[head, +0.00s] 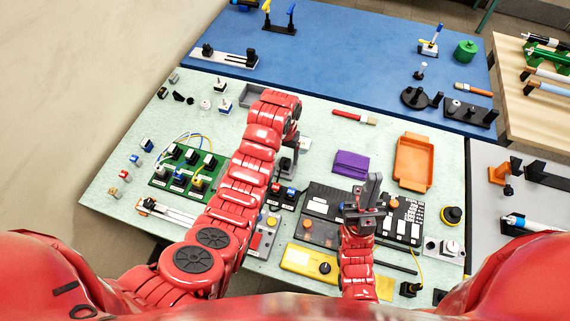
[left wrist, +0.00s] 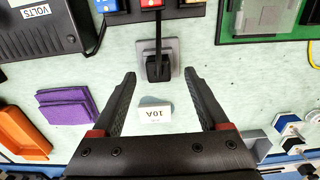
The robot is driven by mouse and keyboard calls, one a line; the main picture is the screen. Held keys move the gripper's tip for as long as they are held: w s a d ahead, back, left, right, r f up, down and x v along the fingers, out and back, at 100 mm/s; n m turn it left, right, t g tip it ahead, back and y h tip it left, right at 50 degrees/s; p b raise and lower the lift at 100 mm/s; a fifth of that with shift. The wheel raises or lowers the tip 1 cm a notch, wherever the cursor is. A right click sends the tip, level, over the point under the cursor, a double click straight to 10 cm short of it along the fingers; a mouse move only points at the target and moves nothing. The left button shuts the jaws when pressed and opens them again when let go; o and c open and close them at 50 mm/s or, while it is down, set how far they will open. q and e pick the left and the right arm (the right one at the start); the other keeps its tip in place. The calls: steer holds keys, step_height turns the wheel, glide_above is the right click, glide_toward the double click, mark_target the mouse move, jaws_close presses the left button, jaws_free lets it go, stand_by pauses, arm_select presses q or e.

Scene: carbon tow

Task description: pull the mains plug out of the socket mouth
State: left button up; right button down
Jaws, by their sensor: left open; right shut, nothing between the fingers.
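The black mains plug (left wrist: 158,68) sits in the mouth of the grey socket (left wrist: 172,47) in the left wrist view, with its black cord running up the picture. My left gripper (left wrist: 159,74) is open, with one finger to each side of the plug and a clear gap on both sides. I cannot tell how far above the bench the fingertips are. My right gripper (head: 370,195) is shut and empty above the black meters, well to the right of my left arm.
A black meter box (left wrist: 40,28) stands at upper left and a green-framed panel (left wrist: 226,40) at upper right.

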mark_target(285, 159)
arm_select(q)
steer(key=shift+d+f+p, duration=0.1)
steer(key=shift+f+p, duration=0.6)
steer(key=shift+f, duration=0.85)
jaws_close()
